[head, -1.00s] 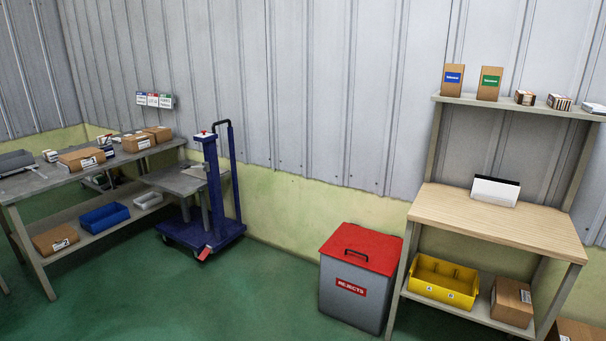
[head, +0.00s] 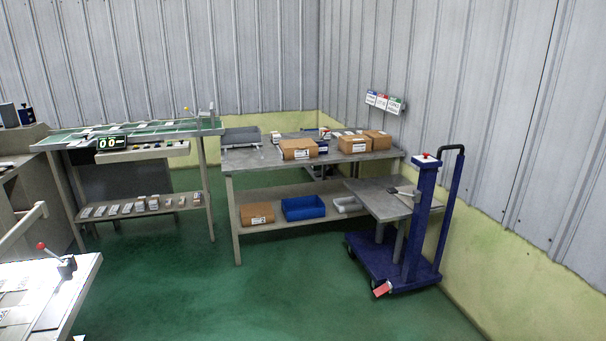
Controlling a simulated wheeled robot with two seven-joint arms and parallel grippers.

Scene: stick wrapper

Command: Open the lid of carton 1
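Several brown cartons with white labels are on the grey metal table across the room. One carton (head: 296,146) stands near the middle of the tabletop, and its label may read 1, though it is too small to be sure. Another carton (head: 352,142) and a carton beside it (head: 378,138) stand to its right. A further carton (head: 256,211) is on the lower shelf. The cartons look closed at this distance. Neither of my grippers is in view.
A blue lift cart (head: 408,265) with a small grey platform (head: 383,206) stands at the table's right front. A blue bin (head: 303,208) is on the lower shelf. A rack with green lanes (head: 155,130) stands left. The green floor (head: 300,295) before the table is clear.

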